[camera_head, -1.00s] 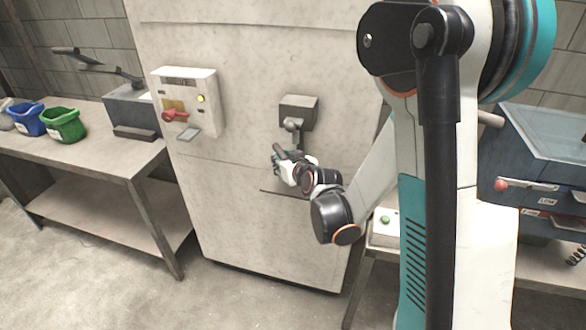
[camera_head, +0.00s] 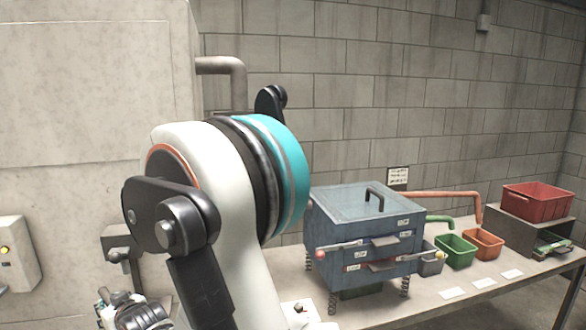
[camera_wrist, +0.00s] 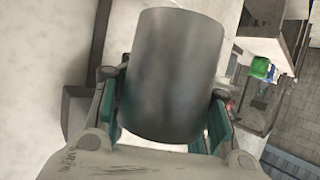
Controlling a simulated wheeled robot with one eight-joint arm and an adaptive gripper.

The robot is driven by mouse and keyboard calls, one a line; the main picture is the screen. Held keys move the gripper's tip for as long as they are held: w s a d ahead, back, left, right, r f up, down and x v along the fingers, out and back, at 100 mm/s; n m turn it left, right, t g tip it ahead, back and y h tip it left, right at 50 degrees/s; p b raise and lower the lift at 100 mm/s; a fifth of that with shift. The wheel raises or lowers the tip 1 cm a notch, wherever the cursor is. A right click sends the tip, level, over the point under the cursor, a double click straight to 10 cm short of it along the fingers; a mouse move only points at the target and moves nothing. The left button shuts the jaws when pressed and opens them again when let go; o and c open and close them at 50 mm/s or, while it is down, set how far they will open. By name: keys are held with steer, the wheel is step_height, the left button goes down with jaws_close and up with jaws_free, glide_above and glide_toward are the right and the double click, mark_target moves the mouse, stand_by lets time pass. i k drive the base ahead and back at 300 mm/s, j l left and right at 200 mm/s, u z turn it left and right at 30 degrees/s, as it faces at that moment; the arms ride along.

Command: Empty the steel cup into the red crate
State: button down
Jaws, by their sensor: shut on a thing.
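The steel cup (camera_wrist: 172,70) is a plain grey cylinder that fills the middle of the wrist view. My gripper (camera_wrist: 168,108) is shut on it, with a teal-lined finger on each side. The cup's mouth and contents cannot be made out. In the head view, my gripper (camera_head: 104,298) is partly seen low at the left, near the big pale cabinet, and the cup is not clear there. The red crate (camera_head: 537,206) stands at the far right, on top of a grey box on the bench. Its inside is mostly hidden.
A blue sieve machine (camera_head: 345,232) on springs stands on the bench (camera_head: 478,300). Green (camera_head: 455,252) and orange (camera_head: 484,244) bins sit between it and the grey box (camera_head: 505,229). Pipes run above these bins. The bench's front strip holds only flat white labels.

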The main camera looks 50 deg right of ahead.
mark_target(534, 203)
steer(key=k+z, duration=0.15)
steer(key=k, duration=0.3)
steer(key=k+l+z, duration=0.15)
steer(key=k, duration=0.35)
steer(key=z, duration=1.15)
steer(key=l+z, duration=0.2)
steer(key=z, duration=0.25)
steer(key=i+l+z, duration=0.15)
steer(key=z, duration=0.25)
steer(key=i+l, duration=0.4)
steer(key=l, duration=0.15)
steer(key=i+l, duration=0.4)
steer(key=l, duration=0.15)
steer(key=i+l, duration=0.4)
steer(key=l, duration=0.15)
steer(key=i+l, duration=0.4)
steer(key=l, duration=0.15)
